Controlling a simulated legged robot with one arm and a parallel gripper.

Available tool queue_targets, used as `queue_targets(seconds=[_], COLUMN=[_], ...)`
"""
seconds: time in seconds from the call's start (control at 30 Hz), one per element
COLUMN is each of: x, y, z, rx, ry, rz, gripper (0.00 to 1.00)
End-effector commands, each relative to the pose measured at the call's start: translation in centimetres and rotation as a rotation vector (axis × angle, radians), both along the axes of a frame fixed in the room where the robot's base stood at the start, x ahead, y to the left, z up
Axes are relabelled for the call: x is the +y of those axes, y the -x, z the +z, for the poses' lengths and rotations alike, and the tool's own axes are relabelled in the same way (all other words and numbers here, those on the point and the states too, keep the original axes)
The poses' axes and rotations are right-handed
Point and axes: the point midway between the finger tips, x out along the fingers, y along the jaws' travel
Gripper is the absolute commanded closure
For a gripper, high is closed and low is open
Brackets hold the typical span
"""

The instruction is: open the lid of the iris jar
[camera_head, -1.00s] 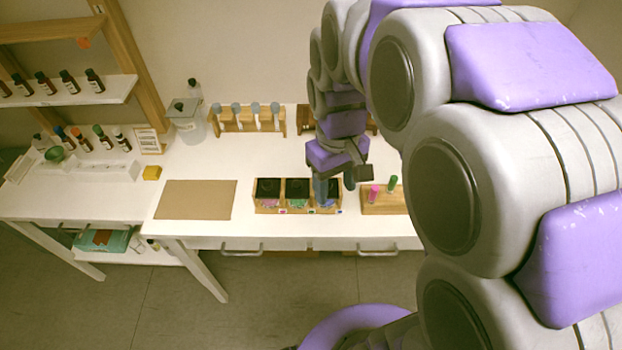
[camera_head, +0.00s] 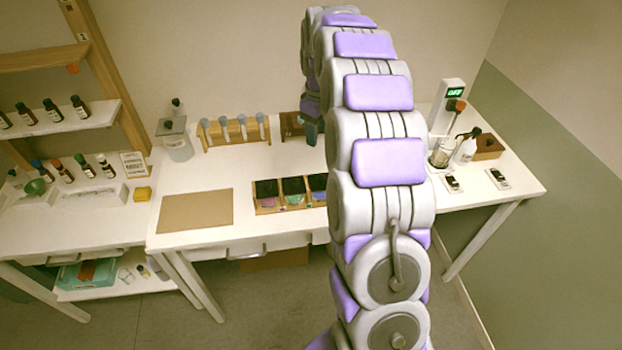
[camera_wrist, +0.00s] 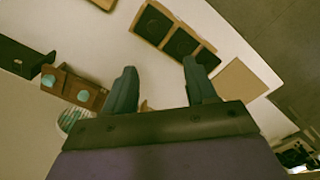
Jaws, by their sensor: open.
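Three jars with dark square tops stand side by side in a wooden rack (camera_head: 268,210), with pink, green and bluish fronts. The left jar (camera_head: 266,188), middle jar (camera_head: 293,186) and right jar (camera_head: 318,182) show in the head view, the right one partly behind my arm. Which is iris I cannot read. The dark tops also show in the wrist view (camera_wrist: 182,43). My gripper (camera_wrist: 159,66) is open and empty, its fingers apart from the jars.
A brown board (camera_head: 195,210) lies left of the jars. A dropper rack (camera_head: 236,142) and a lidded container (camera_head: 176,143) stand behind. A device with a green display (camera_head: 447,105), a white bottle (camera_head: 466,147) and two small dark-topped items stand right.

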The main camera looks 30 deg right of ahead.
Motion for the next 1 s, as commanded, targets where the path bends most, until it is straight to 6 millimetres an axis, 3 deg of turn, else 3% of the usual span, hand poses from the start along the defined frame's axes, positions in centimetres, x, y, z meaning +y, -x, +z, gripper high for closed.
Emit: queue_targets(seconds=[0.13, 0.5, 0.8, 1.0], x=[-0.4, 2.2, 0.2, 0.3], y=[0.2, 0.3, 0.2, 0.3], z=[-1.9, -8.8, -14.5, -16.6], rx=[0.006, 0.007, 0.003, 0.005], ry=[-0.004, 0.019, 0.004, 0.003], rz=[-0.003, 0.0, -0.002, -0.002], gripper=[0.43, 0.43, 0.43, 0.43])
